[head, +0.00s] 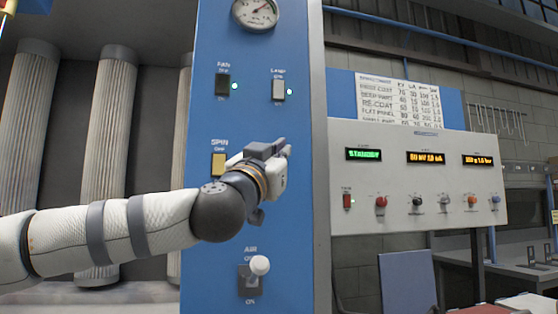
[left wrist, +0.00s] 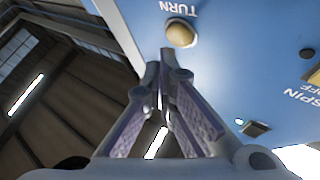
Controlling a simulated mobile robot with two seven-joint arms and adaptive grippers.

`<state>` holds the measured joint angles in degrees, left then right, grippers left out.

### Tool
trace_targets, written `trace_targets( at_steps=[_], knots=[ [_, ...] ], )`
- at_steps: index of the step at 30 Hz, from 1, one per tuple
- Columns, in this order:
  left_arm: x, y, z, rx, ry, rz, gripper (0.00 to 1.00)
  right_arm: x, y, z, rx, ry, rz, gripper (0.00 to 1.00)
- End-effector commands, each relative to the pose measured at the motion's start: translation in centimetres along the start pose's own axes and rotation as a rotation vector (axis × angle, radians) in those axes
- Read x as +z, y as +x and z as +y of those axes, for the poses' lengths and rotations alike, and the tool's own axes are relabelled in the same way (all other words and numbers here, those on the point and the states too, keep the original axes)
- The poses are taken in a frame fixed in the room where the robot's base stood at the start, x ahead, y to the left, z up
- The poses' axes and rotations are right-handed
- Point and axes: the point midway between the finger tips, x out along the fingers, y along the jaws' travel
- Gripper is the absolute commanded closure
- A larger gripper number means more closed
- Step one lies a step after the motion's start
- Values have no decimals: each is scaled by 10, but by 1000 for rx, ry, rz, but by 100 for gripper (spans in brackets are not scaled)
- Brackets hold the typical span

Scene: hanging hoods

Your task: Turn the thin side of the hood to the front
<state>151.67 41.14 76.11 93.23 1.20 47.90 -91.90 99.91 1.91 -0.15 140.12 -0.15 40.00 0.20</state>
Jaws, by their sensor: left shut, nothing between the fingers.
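The blue control panel (head: 225,30) stands upright in the middle of the head view. My left gripper (head: 286,148) is in front of it, right of the SPIN switch (head: 218,165). In the left wrist view its fingers (left wrist: 165,54) are shut with nothing between them. Just past the fingertips is a round yellow button (left wrist: 181,33) labelled TURN; I cannot tell whether they touch it. My gripper hides that button in the head view. I cannot make out the hood in either view. My right gripper is not in view.
The panel also carries a FAN switch (head: 222,86), a LAMP switch (head: 278,90), an AIR lever (head: 259,266) and a gauge (head: 255,12). A white console (head: 420,190) with displays and knobs is at the right. Ribbed grey columns (head: 108,140) stand at the left.

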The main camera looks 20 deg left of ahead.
Motion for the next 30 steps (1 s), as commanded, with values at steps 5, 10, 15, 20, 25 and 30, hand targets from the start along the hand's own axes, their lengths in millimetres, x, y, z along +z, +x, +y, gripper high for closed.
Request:
trace_targets(
  at_steps=[5,10,15,20,25,30],
  knots=[
    [0,1,-1,-1,0,1,100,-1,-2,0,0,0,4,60],
    [1,6,-4,0,1,3,100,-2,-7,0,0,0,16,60],
    [4,6,-4,1,0,0,100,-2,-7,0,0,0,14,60],
    [5,6,-4,0,0,0,100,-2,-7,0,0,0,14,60],
    [5,7,-5,0,0,0,100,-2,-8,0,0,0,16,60],
    [6,9,-6,-1,0,1,100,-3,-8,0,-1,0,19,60]
  ],
)
